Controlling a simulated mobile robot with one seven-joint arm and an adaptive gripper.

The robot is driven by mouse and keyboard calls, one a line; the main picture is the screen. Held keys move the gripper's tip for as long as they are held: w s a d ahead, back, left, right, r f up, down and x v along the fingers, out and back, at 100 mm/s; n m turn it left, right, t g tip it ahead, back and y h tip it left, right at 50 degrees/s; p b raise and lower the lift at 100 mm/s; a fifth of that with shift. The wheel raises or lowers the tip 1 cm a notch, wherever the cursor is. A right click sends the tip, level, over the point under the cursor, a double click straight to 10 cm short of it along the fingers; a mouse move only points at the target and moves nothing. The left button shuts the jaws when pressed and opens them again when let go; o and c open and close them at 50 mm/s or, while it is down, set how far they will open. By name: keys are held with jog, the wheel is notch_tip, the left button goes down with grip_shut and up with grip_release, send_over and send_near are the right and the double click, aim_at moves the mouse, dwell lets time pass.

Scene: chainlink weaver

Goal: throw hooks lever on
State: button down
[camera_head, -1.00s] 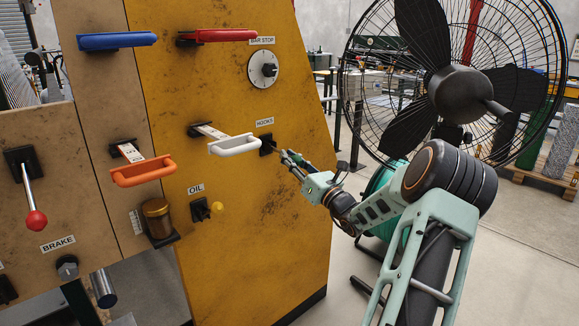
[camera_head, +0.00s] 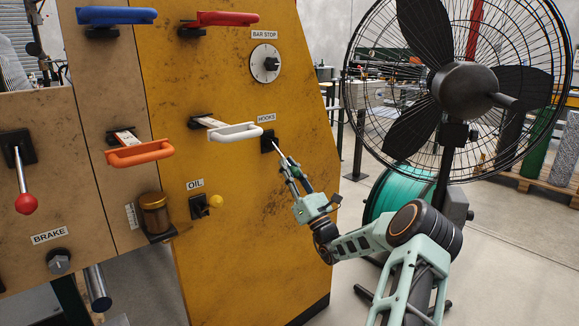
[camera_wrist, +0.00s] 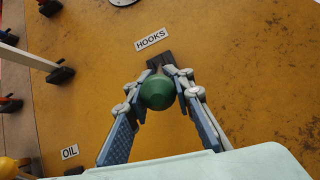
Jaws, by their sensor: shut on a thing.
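The hooks lever has a green knob (camera_wrist: 158,92) and a dark base plate (camera_head: 268,141) on the yellow panel, just below the HOOKS label (camera_head: 266,118). The label also shows in the wrist view (camera_wrist: 151,39). In the head view the lever's thin rod slants down and to the right from the base plate. My gripper (camera_head: 293,176) is at the end of this rod. In the wrist view my gripper (camera_wrist: 160,97) has one finger on each side of the green knob and is shut on it. The far part of the lever is hidden behind the knob.
A white handle (camera_head: 235,132) juts out left of the lever. The yellow OIL knob (camera_head: 216,201) is lower left. Red, blue and orange handles stand farther up and left. A large black fan (camera_head: 466,92) stands right, beside my arm.

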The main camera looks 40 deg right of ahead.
jog(key=shift+w+f, duration=0.15)
jog(key=shift+f, duration=0.1)
jog(key=c, duration=1.8)
grip_release()
jog(key=shift+o, duration=0.7)
jog(key=v, duration=1.2)
jog(key=shift+r, duration=0.1)
